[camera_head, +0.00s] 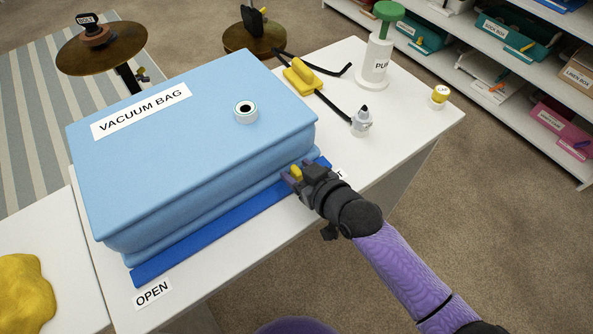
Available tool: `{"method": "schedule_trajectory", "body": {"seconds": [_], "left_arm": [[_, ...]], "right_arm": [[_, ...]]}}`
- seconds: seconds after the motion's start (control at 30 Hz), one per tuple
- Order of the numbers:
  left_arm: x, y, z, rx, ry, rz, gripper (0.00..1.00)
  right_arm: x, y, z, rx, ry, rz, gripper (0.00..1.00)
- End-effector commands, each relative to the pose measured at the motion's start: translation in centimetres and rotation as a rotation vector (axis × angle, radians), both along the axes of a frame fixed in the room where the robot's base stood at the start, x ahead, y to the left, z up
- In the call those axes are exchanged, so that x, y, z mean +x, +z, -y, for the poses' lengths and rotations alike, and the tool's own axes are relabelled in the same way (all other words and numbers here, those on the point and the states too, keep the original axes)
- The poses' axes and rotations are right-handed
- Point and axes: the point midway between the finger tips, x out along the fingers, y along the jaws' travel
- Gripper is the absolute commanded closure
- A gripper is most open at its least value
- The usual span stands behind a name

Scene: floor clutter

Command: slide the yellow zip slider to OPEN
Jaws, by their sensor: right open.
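A light blue vacuum bag (200,130) lies on the white table, with a dark blue zip strip (215,238) along its near edge. The yellow zip slider (296,172) is at the right end of the strip. My right gripper (293,175) is open at the slider, with its fingers close around it; whether they touch it I cannot tell. The OPEN label (153,293) is at the strip's left end. Another label at the right end is mostly hidden by my gripper. My left gripper is out of view.
A white pump (375,62) with a green handle, a yellow clip-like piece (301,77) on a black strap, a small grey bottle (362,122) and a yellow-topped cap (439,96) stand behind. A yellow cloth-like lump (25,293) lies left. Shelves (520,85) stand at the right.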

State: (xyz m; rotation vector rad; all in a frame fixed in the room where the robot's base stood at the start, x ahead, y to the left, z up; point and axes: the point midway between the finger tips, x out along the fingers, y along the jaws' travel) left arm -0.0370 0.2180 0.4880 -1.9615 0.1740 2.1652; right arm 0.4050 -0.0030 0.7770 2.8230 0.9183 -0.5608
Motion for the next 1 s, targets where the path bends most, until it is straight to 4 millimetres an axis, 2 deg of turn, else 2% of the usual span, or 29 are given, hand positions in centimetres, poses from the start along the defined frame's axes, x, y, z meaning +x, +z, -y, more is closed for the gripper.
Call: {"method": "schedule_trajectory", "body": {"seconds": [0.13, 0.37, 0.4, 0.67, 1.0], "left_arm": [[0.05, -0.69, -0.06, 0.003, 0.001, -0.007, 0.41], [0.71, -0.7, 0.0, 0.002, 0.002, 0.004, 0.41], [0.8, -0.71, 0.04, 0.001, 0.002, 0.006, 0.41], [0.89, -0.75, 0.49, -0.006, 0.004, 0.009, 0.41], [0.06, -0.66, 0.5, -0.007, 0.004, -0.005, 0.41]], "right_arm": [[0.82, -0.51, -0.62, -0.001, 0.0, -0.001, 0.41], [0.94, -0.4, -0.69, -0.001, 0.0, 0.0, 0.41], [0.94, -0.4, -0.69, -0.001, 0.0, 0.0, 0.43], [0.92, -0.42, -0.67, -0.001, 0.0, -0.001, 0.98], [0.9, -0.44, -0.66, -0.001, 0.0, -0.001, 1.0]]}}
